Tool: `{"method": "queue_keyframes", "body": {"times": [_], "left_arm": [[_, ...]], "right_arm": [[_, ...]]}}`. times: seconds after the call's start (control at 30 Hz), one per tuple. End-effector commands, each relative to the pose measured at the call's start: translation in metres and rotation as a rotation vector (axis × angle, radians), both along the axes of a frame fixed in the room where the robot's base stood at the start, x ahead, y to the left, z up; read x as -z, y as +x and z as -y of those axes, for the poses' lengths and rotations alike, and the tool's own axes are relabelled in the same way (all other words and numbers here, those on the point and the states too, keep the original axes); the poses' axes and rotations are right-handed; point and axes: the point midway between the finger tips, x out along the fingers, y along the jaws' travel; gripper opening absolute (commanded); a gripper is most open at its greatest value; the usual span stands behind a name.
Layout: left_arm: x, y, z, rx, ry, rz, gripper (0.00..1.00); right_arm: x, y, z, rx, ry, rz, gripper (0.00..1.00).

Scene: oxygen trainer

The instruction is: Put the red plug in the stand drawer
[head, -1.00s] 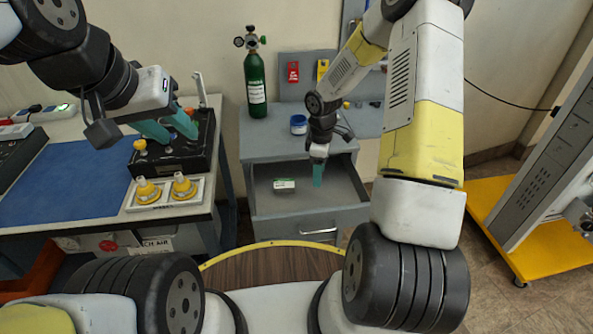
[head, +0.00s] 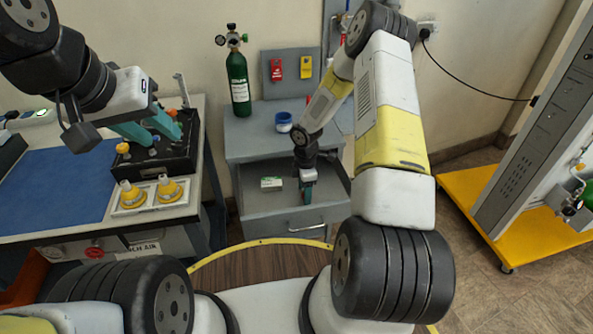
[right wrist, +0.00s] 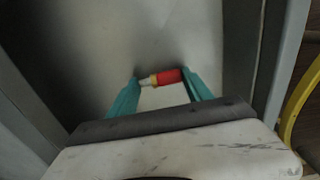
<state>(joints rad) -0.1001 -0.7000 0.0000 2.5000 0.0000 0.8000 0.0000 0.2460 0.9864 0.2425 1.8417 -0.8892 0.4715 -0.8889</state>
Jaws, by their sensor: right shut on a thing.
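The red plug (right wrist: 168,77), with a yellow band and a pale tip, lies crosswise between the teal fingertips of my right gripper (right wrist: 160,82), which is shut on it. In the head view my right gripper (head: 307,194) points down inside the open drawer (head: 285,227) of the grey stand (head: 250,135). The plug is hidden there. In the right wrist view the drawer floor lies below the plug; I cannot tell whether they touch. My left gripper (head: 155,132) is open over the black box (head: 150,165) on the left bench, its fingers apart.
A small box with a green and white label (head: 271,183) lies in the drawer, left of my right gripper. A green cylinder (head: 238,80) and a blue-lidded jar (head: 284,122) stand on the stand top. Two yellow fittings (head: 170,190) sit on the bench.

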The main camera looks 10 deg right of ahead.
Motion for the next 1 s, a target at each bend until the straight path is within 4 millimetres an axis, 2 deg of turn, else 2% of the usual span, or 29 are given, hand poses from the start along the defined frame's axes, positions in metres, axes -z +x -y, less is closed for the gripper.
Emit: {"method": "queue_keyframes", "body": {"times": [0.37, 0.4, 0.5, 0.83, 1.0], "left_arm": [[0.000, 0.000, 0.000, 0.000, 0.000, 0.000, 0.36], [0.000, 0.000, 0.000, 0.000, 0.000, 0.000, 0.36], [0.000, 0.000, 0.000, 0.000, 0.000, 0.000, 0.36], [0.000, 0.000, 0.000, 0.000, 0.000, 0.000, 0.36], [0.000, 0.000, 0.000, 0.000, 0.000, 0.000, 0.36]], "right_arm": [[0.006, 0.000, 0.000, 0.001, 0.000, 0.001, 0.18], [0.006, 0.001, 0.000, 0.002, -0.001, 0.001, 0.64], [0.006, 0.000, 0.000, 0.002, 0.000, 0.001, 0.80], [0.004, 0.001, 0.000, 0.002, 0.000, 0.002, 0.80], [-0.016, 0.002, 0.001, 0.003, -0.001, 0.005, 0.80]]}}
